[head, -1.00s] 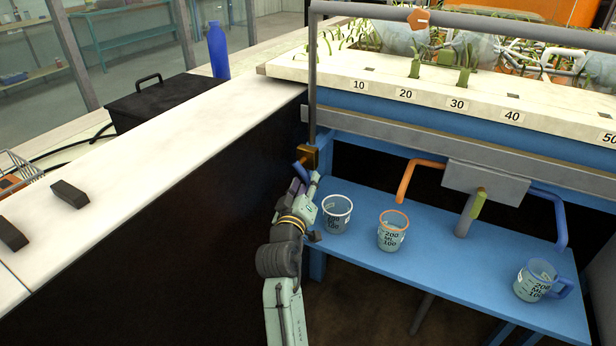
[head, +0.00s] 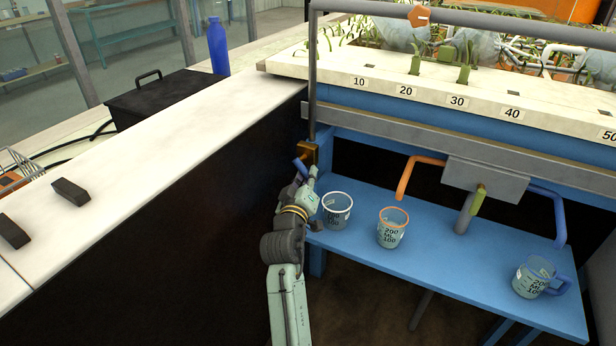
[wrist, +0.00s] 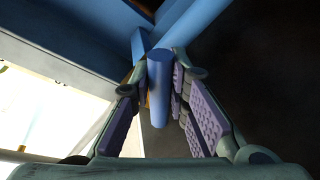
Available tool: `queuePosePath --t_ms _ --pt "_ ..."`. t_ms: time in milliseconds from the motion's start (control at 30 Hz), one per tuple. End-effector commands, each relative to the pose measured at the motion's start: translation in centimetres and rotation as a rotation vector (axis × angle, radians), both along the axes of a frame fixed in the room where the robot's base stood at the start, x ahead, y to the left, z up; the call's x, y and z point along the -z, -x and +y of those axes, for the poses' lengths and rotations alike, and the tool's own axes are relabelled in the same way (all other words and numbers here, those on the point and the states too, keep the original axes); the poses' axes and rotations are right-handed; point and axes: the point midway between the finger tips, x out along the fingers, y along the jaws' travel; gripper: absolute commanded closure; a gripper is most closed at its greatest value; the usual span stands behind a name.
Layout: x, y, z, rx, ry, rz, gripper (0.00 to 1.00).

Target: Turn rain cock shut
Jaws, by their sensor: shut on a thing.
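The rain cock (head: 308,153) is a small brass-coloured valve at the foot of the thin grey vertical pipe, at the left end of the blue stand. Its blue lever (head: 299,166) points down and left from the brass body. My gripper (head: 309,178) is at the lever, just below the valve. In the wrist view the blue lever (wrist: 160,92) runs between my two purple-padded fingers (wrist: 158,75), which are shut on it. The brass body is mostly hidden behind the lever and fingers there.
A clear white-rimmed cup (head: 337,212) stands close right of my gripper on the blue shelf (head: 450,250). An orange-rimmed cup (head: 392,229) and a blue-handled cup (head: 536,277) stand further right. A dark panel with a white counter top (head: 150,165) borders the left.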

Motion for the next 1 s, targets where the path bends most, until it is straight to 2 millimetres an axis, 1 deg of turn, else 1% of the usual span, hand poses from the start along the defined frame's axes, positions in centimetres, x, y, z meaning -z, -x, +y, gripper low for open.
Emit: queuePosePath --t_ms 67,733,1000 --pt "0.01 0.01 0.01 0.0 0.0 0.0 1.0" --pt "0.13 0.0 0.05 -0.001 -0.006 -0.004 1.0" --pt "0.9 -0.16 0.32 0.001 -0.09 -0.05 1.0"
